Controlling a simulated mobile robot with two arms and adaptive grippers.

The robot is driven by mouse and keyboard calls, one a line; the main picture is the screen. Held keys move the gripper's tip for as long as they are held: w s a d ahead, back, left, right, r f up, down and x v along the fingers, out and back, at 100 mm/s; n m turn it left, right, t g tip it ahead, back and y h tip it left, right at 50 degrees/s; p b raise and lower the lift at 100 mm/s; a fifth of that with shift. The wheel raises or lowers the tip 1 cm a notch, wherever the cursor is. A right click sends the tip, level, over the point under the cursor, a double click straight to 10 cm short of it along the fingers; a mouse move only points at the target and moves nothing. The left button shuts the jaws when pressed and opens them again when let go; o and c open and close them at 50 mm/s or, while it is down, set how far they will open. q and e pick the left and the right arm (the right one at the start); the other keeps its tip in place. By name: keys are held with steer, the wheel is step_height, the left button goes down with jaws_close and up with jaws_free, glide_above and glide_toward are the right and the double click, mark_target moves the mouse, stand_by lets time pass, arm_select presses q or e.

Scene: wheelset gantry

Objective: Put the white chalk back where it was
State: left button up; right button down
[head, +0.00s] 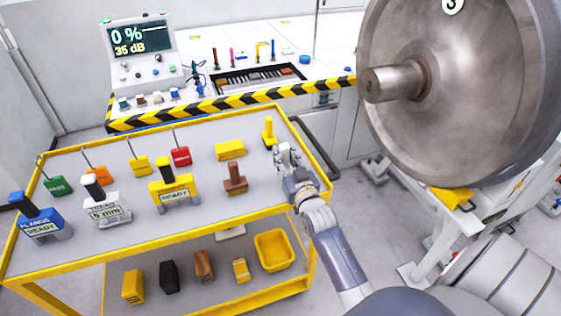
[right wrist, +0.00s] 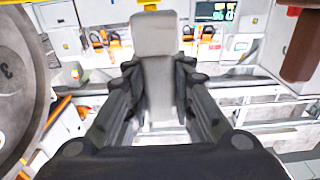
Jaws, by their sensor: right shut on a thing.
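My right gripper (head: 286,154) is over the right end of the top deck of the yellow-edged cart (head: 215,205). In the right wrist view its dark fingers (right wrist: 155,95) are shut on a pale, blocky piece, which looks like the white chalk (right wrist: 154,60). In the head view I cannot tell the chalk apart from the pale gripper. A yellow upright piece on a base (head: 268,133) stands just behind the gripper; whether they touch is unclear. My left gripper is not in view.
A brown stamp-like block (head: 235,180) and a yellow block (head: 230,150) stand left of the gripper. Several tags and labelled gauges fill the cart's left side. A large steel wheel (head: 460,95) rises at right. A striped console edge (head: 230,101) lies behind the cart.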

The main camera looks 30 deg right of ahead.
steer(key=shift+w+a, duration=0.1)
steer(key=shift+w, duration=0.25)
steer(key=f, duration=0.2)
steer(key=shift+w+a+f+p, duration=0.1)
steer(key=shift+w+f+p, duration=0.2)
steer(key=shift+w+f, duration=0.05)
steer(key=shift+f, duration=0.45)
steer(key=c, duration=1.4)
jaws_free()
steer(key=shift+f, duration=0.15)
steer(key=shift+s, duration=0.15)
steer(key=b+v, duration=0.1)
steer(key=v, duration=1)
steer(key=shift+s, duration=0.4)
steer(key=shift+a, duration=0.15)
